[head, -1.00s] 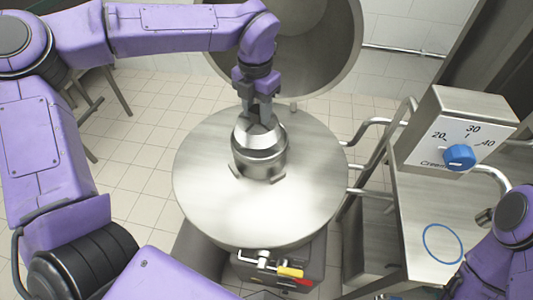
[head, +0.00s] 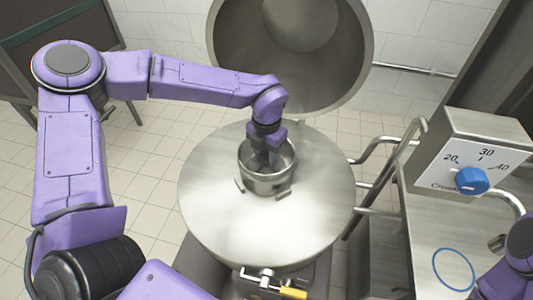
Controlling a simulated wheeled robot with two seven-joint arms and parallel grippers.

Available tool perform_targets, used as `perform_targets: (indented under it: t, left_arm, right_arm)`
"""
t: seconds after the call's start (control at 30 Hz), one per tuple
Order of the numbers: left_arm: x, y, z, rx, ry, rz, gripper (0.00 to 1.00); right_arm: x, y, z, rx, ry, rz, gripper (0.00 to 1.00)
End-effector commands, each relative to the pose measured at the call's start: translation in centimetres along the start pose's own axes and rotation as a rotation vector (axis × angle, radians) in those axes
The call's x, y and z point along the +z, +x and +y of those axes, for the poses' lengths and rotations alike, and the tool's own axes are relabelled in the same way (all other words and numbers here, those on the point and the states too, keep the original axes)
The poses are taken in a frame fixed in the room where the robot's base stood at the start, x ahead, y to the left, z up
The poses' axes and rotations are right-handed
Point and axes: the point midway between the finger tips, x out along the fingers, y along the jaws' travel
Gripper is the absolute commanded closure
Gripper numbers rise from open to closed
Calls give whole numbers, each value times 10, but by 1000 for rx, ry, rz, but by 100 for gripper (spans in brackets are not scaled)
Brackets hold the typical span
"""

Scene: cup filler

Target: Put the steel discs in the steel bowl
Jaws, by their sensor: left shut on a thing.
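The steel bowl (head: 267,186) stands upright near the middle of a round steel top (head: 220,215). My left gripper (head: 264,162) reaches down from above with its fingers inside the bowl's rim. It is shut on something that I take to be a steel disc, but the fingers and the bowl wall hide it. I cannot tell whether the held disc touches the bowl's floor. No other discs can be made out. My right gripper is out of view; only part of my right arm shows at the lower right edge.
Small brackets (head: 284,194) sit beside the bowl's base. A large open steel vessel (head: 360,70) stands behind. At the right are bent steel rails (head: 378,140), a control box with a blue knob (head: 472,180), and a steel counter with a blue ring (head: 453,270). A yellow-handled valve (head: 293,292) is in front.

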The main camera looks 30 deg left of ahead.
Motion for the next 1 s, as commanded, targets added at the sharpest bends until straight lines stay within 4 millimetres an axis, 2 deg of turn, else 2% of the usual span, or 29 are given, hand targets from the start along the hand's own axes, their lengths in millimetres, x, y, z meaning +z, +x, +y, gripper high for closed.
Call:
perform_targets:
  t: [0.13, 0.17, 0.2, 0.23, 0.47, 0.6, 0.67, 1.0]
  left_arm:
    - [1, 2, 0, 0, 1, -2, 100]
    - [0, 3, 0, 0, 0, 0, 53]
    - [0, 3, 0, 0, 0, 0, 40]
    - [0, 3, 0, 0, 0, 0, 34]
    - [0, 2, 0, 0, 0, 0, 34]
    - [1, -6, 0, 0, 0, -3, 34]
    - [1, -17, 0, 0, 0, -5, 34]
    - [1, -100, 0, 1, -1, -4, 34]
  right_arm:
    - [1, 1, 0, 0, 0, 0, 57]
    - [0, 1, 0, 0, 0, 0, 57]
    - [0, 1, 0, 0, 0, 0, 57]
    - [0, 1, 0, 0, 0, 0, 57]
    - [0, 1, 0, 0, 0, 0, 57]
    - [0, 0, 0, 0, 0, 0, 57]
    - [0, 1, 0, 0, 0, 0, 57]
    - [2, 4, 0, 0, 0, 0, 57]
